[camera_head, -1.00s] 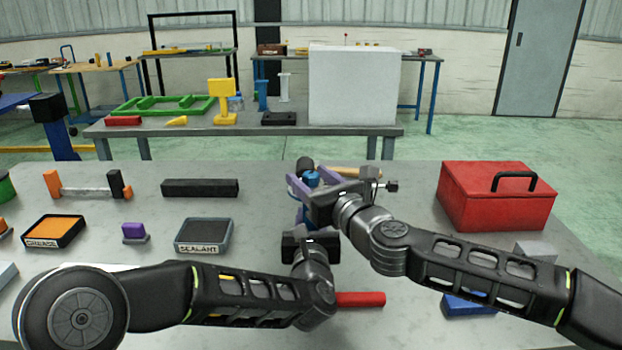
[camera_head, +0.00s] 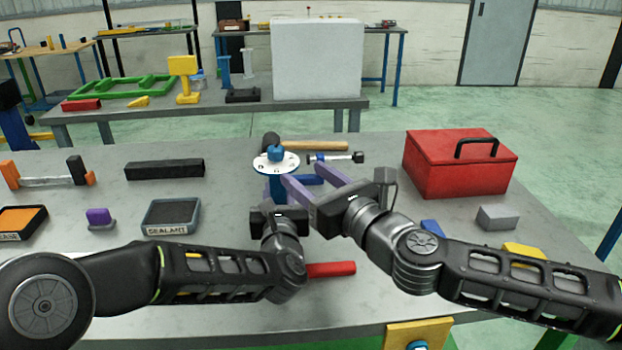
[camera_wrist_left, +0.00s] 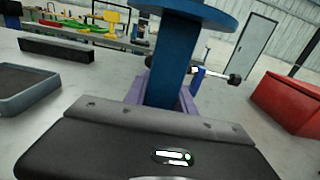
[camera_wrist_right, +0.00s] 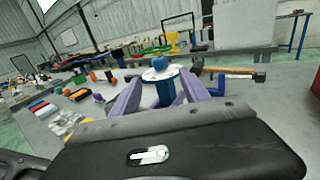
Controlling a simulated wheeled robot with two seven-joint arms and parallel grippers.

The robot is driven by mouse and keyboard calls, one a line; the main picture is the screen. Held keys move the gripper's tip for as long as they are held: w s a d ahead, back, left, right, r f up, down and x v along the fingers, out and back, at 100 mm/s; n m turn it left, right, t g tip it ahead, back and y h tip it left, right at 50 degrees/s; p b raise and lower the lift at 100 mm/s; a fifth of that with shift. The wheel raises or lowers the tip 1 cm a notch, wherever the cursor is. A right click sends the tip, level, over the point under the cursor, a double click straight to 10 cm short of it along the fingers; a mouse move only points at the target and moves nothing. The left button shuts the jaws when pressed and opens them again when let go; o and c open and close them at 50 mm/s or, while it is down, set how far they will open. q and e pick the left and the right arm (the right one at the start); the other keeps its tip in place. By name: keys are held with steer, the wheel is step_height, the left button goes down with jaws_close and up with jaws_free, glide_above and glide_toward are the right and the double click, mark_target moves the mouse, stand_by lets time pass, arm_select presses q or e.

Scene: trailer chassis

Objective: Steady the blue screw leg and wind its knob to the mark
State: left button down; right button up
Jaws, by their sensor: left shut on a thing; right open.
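The blue screw leg (camera_head: 277,187) stands upright on the table, with a white marked disc (camera_head: 265,164) and a blue knob (camera_head: 276,153) on top. My left gripper (camera_head: 274,190) is shut on the leg below the disc; the left wrist view shows the blue shaft (camera_wrist_left: 172,62) between its purple fingers. My right gripper (camera_head: 306,180) is open and empty, to the right of the leg. In the right wrist view its spread fingers point toward the leg, with the knob (camera_wrist_right: 159,62) seen between them. I cannot read how the knob stands against the mark.
A hammer (camera_head: 315,146) and a black-ended bolt (camera_head: 335,158) lie behind the leg. A red toolbox (camera_head: 455,170) stands right, and a sealant tray (camera_head: 172,216) left. A red bar (camera_head: 330,269) lies near my left wrist.

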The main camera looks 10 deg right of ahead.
steer(key=shift+s+d, duration=0.1)
steer(key=shift+s, duration=0.2)
steer(key=s+a+r+n+g+y, duration=0.1)
steer(key=s+a+r+n, duration=0.25)
steer(key=a+n, duration=0.85)
steer(key=s+a+r+n+g+y, duration=0.15)
steer(key=s+a+n, duration=0.35)
steer(key=n, duration=1.2)
steer(key=w+d+n+g+h, duration=0.1)
steer(key=w+d+n+h, duration=0.3)
steer(key=d, duration=1.2)
steer(key=w+n, duration=0.3)
steer(key=w, duration=0.2)
steer(key=shift+w+d+r+h, duration=0.15)
steer(key=shift+d+r+h, duration=0.1)
steer(key=shift+d+h, duration=0.1)
